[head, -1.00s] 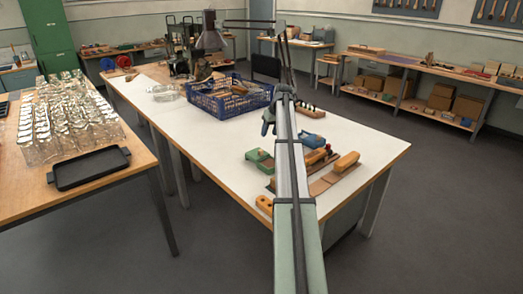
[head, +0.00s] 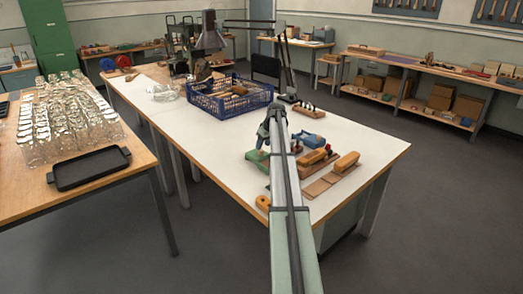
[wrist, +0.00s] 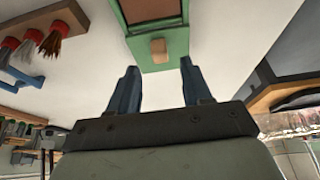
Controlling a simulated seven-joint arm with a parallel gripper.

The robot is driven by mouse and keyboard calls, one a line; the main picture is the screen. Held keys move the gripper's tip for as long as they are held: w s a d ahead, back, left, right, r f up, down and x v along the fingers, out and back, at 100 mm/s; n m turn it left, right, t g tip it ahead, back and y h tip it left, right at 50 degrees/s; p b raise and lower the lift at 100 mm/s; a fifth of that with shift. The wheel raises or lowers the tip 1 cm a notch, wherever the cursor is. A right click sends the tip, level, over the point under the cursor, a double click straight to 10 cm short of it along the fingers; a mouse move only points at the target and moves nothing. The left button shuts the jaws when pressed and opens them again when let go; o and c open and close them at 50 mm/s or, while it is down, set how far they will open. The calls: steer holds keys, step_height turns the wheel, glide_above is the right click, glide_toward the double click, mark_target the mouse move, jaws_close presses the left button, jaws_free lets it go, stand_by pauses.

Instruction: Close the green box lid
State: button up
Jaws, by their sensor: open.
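The green box (head: 257,156) is on the white tabletop near its front edge, partly hidden behind my gripper and arm. In the wrist view the green box (wrist: 176,44) shows a green rim around a brown inner area and a small wooden block (wrist: 158,50) on its near side. The lid's angle cannot be told. My gripper (head: 262,142) is at the box in the head view. In the wrist view its two blue fingers stand apart, with my gripper (wrist: 158,80) open and empty just short of the wooden block.
Wooden-handled brushes (head: 345,161) and a blue tool (head: 308,139) lie right of the box. A blue crate (head: 230,101) stands farther back. The white table (head: 375,145) is clear at its right end. Red-ringed brush tufts (wrist: 50,44) show at left in the wrist view.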

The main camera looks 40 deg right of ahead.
mark_target(262, 151)
steer(key=shift+x, duration=2.1)
steer(key=shift+c, duration=0.2)
jaws_close()
